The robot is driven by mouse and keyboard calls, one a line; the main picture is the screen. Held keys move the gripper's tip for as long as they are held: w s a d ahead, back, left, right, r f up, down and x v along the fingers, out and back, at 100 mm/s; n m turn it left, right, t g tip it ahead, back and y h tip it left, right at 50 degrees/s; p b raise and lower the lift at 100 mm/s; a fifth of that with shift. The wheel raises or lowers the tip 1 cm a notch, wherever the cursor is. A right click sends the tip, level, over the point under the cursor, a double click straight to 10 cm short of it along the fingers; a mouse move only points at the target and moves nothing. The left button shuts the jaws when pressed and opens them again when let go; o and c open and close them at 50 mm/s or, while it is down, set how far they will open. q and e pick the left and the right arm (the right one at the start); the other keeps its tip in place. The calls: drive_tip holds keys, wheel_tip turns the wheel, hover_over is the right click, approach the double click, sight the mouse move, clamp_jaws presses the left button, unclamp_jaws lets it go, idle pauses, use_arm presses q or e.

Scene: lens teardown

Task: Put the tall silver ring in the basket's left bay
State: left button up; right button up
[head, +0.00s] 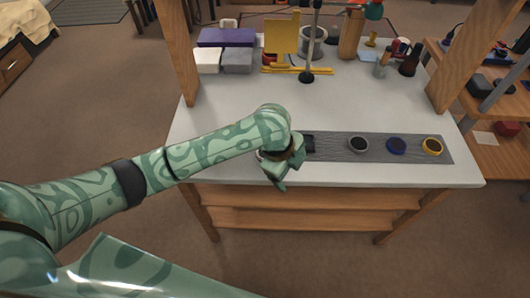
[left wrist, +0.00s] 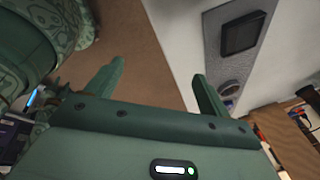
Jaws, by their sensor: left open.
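My left gripper (head: 283,172) is over the left end of the grey mat at the table's front edge. Its two fingers stand apart in the left wrist view (left wrist: 158,88), with nothing between them. A round piece with a pale silvery rim (left wrist: 229,88) lies on the mat beside the right finger in that view. In the head view a silver-rimmed dark ring (head: 358,144) lies on the mat, right of a black square piece (head: 308,144). I cannot tell which ring is the tall silver one. My gripper hides part of the mat. I cannot make out a basket. My right gripper is out of view.
A purple box (head: 226,37), a grey cylinder (head: 313,42) and a stand stand at the back. Wooden posts flank the white table (head: 235,100), whose middle is clear.

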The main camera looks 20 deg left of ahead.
use_arm(q)
drive_tip(key=w+a+r+m+g+y, duration=0.2)
drive_tip(key=w+a+r+m+y, duration=0.15)
drive_tip(key=w+a+r, duration=0.5)
drive_tip(key=shift+m+h, duration=0.25)
drive_tip(key=shift+m, duration=0.2)
drive_tip(key=f+b, duration=0.1)
drive_tip(key=f, duration=0.2)
drive_tip(key=s+f+b, duration=0.1)
drive_tip(key=f+b, duration=0.1)
drive_tip(key=f, duration=0.1)
drive_tip(key=s+a+f+b, duration=0.1)
drive_tip(key=f+b, duration=0.1)
drive_tip(key=shift+f, duration=0.4)
drive_tip(key=f+b, duration=0.2)
drive_tip(key=f, duration=0.1)
drive_tip(key=f+b, duration=0.1)
drive_tip(key=f, duration=0.1)
drive_tip(key=shift+w+d+f+b, duration=0.25)
drive_tip(key=shift+w+b, duration=0.05)
drive_tip(key=shift+w, duration=0.1)
drive_tip(key=shift+r, duration=0.2)
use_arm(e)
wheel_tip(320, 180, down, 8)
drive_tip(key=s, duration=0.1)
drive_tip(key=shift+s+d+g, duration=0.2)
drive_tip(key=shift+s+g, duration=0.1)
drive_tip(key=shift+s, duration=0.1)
